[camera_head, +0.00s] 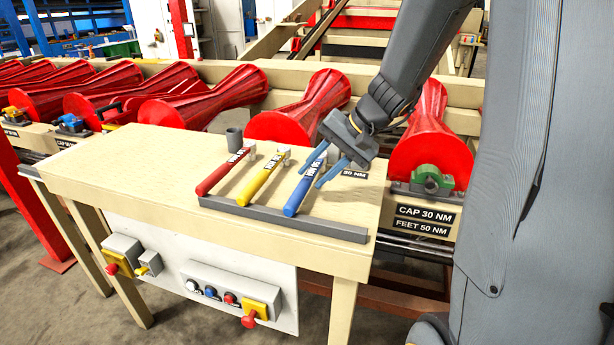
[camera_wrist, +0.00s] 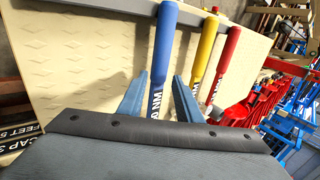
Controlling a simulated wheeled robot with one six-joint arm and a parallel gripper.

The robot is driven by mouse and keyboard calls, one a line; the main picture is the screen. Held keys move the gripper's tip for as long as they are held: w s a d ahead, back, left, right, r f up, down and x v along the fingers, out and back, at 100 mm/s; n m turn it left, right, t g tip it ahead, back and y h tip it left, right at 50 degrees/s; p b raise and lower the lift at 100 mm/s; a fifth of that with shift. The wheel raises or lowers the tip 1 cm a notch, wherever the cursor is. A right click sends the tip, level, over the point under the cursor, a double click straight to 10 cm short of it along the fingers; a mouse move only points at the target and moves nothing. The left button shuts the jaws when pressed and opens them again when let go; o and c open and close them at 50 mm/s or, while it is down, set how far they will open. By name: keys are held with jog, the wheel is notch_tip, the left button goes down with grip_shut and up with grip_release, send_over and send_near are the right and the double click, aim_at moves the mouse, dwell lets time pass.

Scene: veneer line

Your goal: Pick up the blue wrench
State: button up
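The blue wrench (camera_head: 298,193) lies at the right of a row of three on the wooden table, its handle towards the front rail. It also shows in the wrist view (camera_wrist: 164,45), upper middle. My gripper (camera_head: 327,170) is over the wrench's far part, with its two blue fingers apart. The wrench's far end is hidden behind my gripper. I cannot tell how high the fingertips are above the table.
The yellow wrench (camera_head: 262,178) and red wrench (camera_head: 222,173) lie close to the left. A grey rail (camera_head: 315,228) runs along the table's front. A grey cup (camera_head: 234,140) stands at the back. Red rollers (camera_head: 300,110) are behind. The table's left side is clear.

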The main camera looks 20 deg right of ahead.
aim_at(307, 182)
jog(key=shift+p+x, duration=0.85)
jog(key=shift+x, duration=1.8)
jog(key=shift+s, duration=0.15)
jog(key=shift+c, duration=0.3)
grip_shut()
